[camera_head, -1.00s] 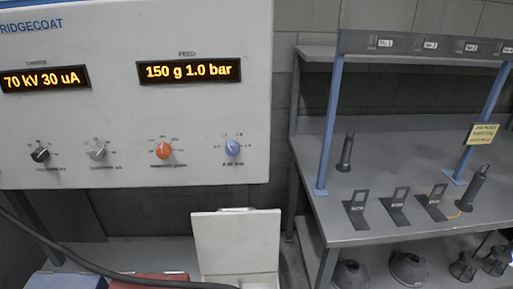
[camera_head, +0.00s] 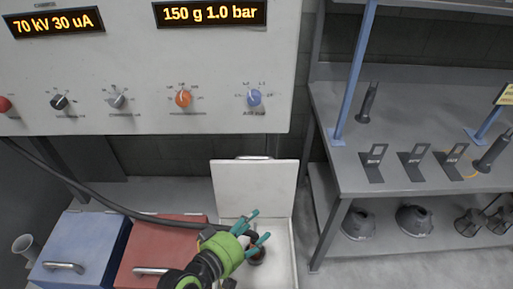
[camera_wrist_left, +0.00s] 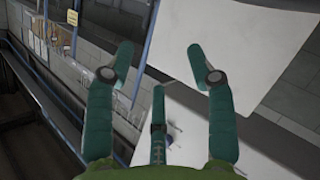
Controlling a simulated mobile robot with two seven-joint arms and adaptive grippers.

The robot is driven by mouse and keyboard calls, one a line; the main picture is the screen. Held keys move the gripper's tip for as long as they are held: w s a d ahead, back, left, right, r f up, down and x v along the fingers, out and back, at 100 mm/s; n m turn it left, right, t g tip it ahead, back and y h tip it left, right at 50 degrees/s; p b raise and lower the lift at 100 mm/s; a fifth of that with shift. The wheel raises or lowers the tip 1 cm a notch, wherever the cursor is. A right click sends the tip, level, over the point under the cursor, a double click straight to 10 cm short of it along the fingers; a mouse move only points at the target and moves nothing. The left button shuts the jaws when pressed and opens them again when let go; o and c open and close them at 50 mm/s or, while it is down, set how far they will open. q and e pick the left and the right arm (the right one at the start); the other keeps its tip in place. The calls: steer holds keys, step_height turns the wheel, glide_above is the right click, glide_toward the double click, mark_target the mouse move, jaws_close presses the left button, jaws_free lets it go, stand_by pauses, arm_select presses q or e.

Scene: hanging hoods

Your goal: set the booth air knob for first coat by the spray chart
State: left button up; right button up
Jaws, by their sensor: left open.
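The blue knob (camera_head: 254,97) is at the right end of the knob row on the white control panel (camera_head: 200,60). Its small labels are too blurred to read. The feed display (camera_head: 210,13) above reads 150 g 1.0 bar. My left gripper (camera_head: 259,228) is green with teal fingers, spread open and empty. It is well below the blue knob, in front of the white open-lidded box. In the left wrist view its fingers (camera_wrist_left: 158,75) are apart with nothing between them. My right gripper is not in view. I cannot make out a spray chart.
An orange knob (camera_head: 183,98), a grey knob (camera_head: 117,100) and a black knob (camera_head: 59,101) share the panel. The white box (camera_head: 253,187) has its lid up. A blue bin (camera_head: 80,245) and a red bin (camera_head: 165,240) stand left. A grey bench (camera_head: 400,130) is right.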

mark_target(254, 102)
arm_select(q)
steer(key=w+a+r+n+t+y, duration=0.1)
steer(key=w+r+n+t+y, duration=0.25)
steer(key=r+n, duration=0.55)
steer(key=w+r+n+t+y, duration=0.25)
steer(key=r+n+t, duration=0.25)
steer(key=r+n, duration=0.5)
steer(key=w+a+r+n+t+y, duration=0.1)
steer(key=w+r+n+t+y, duration=0.2)
steer(key=r+n, duration=0.6)
steer(key=w+d+f+n+g, duration=0.1)
steer(key=w+n, duration=0.1)
steer(key=w+d+f+n+g, duration=0.1)
steer(key=w+f+n+g, duration=0.1)
steer(key=w, duration=0.1)
steer(key=w+d+f+n+g+y, duration=0.1)
steer(key=w+n, duration=0.1)
steer(key=shift+w+f+g, duration=0.2)
steer(key=shift+f+g, duration=0.05)
steer(key=shift+s, duration=0.1)
jaws_close()
